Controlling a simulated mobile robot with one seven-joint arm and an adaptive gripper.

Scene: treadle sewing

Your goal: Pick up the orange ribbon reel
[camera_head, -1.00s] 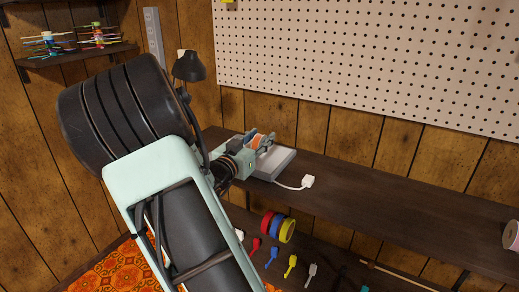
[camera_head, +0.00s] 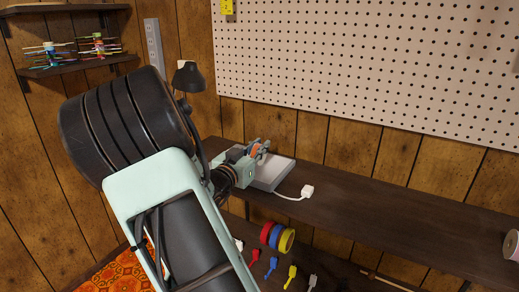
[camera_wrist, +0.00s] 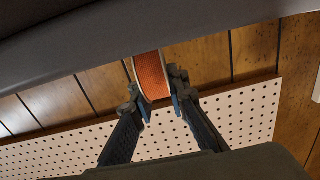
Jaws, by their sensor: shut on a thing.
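The orange ribbon reel (camera_wrist: 151,76) has orange ribbon between pale rims. In the wrist view it sits between my two fingertips, which press on its sides. In the head view the reel (camera_head: 255,151) shows small at the end of my arm, beside and seemingly over the pale grey box on the bench. My gripper (camera_head: 261,147) is shut on it; the gripper also shows in the wrist view (camera_wrist: 157,102). I cannot tell whether the reel is clear of the surface below it. My arm hides part of the bench's left end.
The grey box (camera_head: 277,174) has a cord to a white plug (camera_head: 307,191). A black lamp (camera_head: 188,77) stands behind. Red, blue and yellow reels (camera_head: 287,240) are lower down. A pink reel (camera_head: 512,246) is far right. The bench (camera_head: 400,213) between is clear.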

